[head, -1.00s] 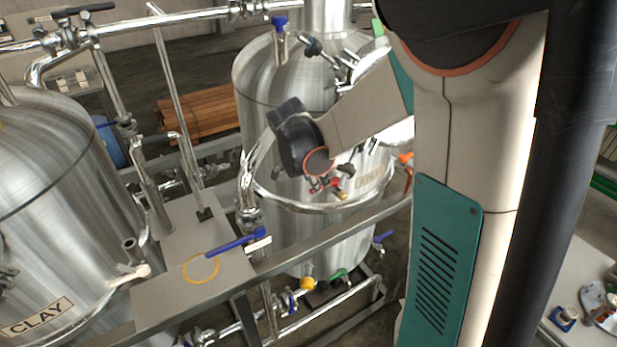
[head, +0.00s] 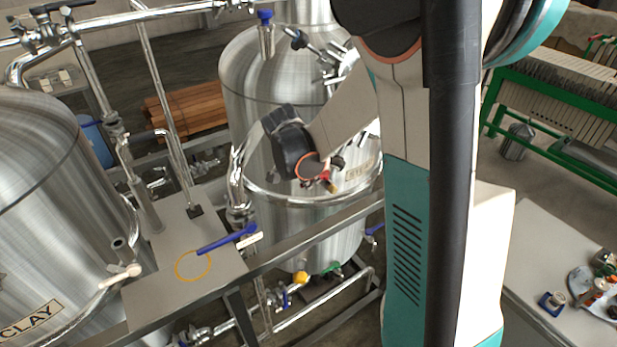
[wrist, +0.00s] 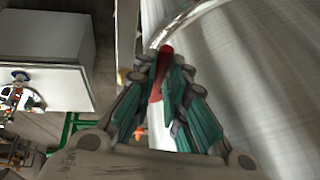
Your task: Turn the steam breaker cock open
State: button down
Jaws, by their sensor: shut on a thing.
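A red cock handle (wrist: 160,72) lies between the fingers of my gripper (wrist: 166,92) in the wrist view, next to the steel wall of a tank. The fingers with teal pads are closed on it, and the pads hide part of it. In the head view my gripper (head: 327,180) is at the front of the middle steel tank (head: 255,100), with a bit of red showing at its tip. My arm's wrist covers much of this spot, so the cock's body and its angle cannot be made out there.
A second tank marked CLAY (head: 55,200) stands at the left. A steel platform (head: 225,270) with a blue-handled valve (head: 228,240) lies in front. A rail crosses below my gripper. A white bench (head: 540,265) with small items and a green frame are at the right.

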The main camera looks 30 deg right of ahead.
jog(key=shift+s+d+n+t+b, duration=0.1)
jog(key=shift+s+n+t+b, duration=0.25)
jog(key=shift+n, duration=0.35)
jog(key=c, duration=1.6)
grip_release()
jog(key=shift+r, duration=0.1)
jog(key=v, duration=1.2)
jog(key=shift+s, duration=0.1)
